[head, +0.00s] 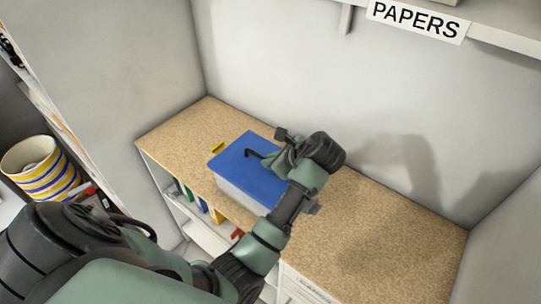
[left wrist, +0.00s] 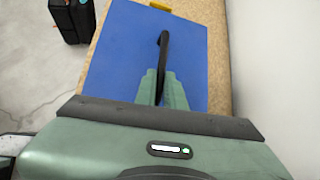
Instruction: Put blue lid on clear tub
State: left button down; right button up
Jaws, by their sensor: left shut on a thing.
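The blue lid (head: 247,163) lies over the top of the clear tub (head: 238,198), which stands on the speckled counter. The lid looks roughly lined up with the tub; I cannot tell if it is fully seated. My left gripper (head: 274,160) is above the lid, shut on its black handle. In the left wrist view the fingers (left wrist: 162,88) close around the handle (left wrist: 163,50), with the blue lid (left wrist: 120,60) spread beneath. My left arm hides the tub's right part. My right gripper is not in view.
The speckled counter (head: 375,230) is clear to the right. A small yellow thing (head: 217,148) is beside the lid's far left edge. Binders (head: 203,203) stand on the shelf below. A wall rises behind, under a shelf labelled PAPERS (head: 415,20). A striped bin (head: 42,170) is at left.

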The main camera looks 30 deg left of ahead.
pick_arm(q)
jog(key=shift+f, duration=0.4)
jog(key=c, duration=1.4)
grip_release()
jog(key=shift+c, duration=0.2)
